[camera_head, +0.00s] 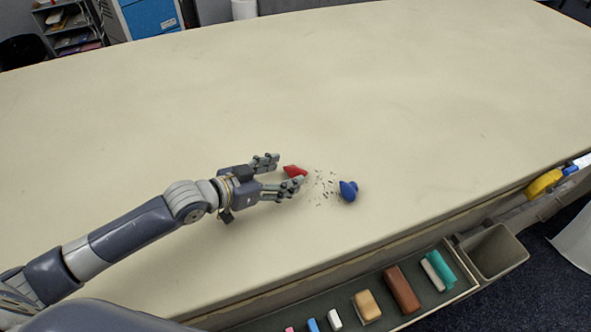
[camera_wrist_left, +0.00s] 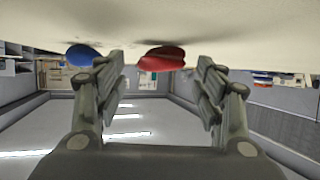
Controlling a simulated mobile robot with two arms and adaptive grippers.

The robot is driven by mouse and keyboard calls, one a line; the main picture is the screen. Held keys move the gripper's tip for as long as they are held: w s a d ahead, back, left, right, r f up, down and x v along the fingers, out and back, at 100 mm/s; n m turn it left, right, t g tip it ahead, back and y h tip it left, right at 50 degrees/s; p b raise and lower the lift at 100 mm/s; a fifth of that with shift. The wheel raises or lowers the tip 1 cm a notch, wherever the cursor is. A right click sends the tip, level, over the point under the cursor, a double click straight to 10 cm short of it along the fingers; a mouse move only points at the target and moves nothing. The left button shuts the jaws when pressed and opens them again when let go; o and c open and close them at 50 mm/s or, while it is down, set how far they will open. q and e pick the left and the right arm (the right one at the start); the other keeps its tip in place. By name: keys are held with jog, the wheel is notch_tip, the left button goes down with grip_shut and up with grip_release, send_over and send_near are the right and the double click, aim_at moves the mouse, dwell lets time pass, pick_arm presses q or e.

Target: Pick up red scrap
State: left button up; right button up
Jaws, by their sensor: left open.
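The red scrap (camera_head: 293,171) lies on the cream cloth table (camera_head: 420,80), a small crumpled piece. My left gripper (camera_head: 284,172) is open around or just short of it, with one finger on its far side and one on its near side. In the left wrist view, which is upside down, the red scrap (camera_wrist_left: 162,58) shows between the open fingers of the left gripper (camera_wrist_left: 165,85). I cannot tell whether the fingers touch it. My right gripper is not in view.
A blue scrap (camera_head: 348,190) lies right of the red one, with dark crumbs between them. It also shows in the left wrist view (camera_wrist_left: 84,56). A tray (camera_head: 437,297) with several coloured blocks and a grey bin (camera_head: 493,252) sit along the near edge. The table beyond is clear.

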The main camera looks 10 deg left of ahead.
aim_at(295, 169)
pick_arm(q)
jog(key=x, duration=0.4)
jog(key=shift+w+r+p, duration=0.15)
jog(key=shift+r+p, duration=0.1)
jog(key=shift+p, duration=0.05)
jog(key=shift+c, duration=0.5)
jog(key=c, duration=0.8)
jog(key=shift+r, duration=0.1)
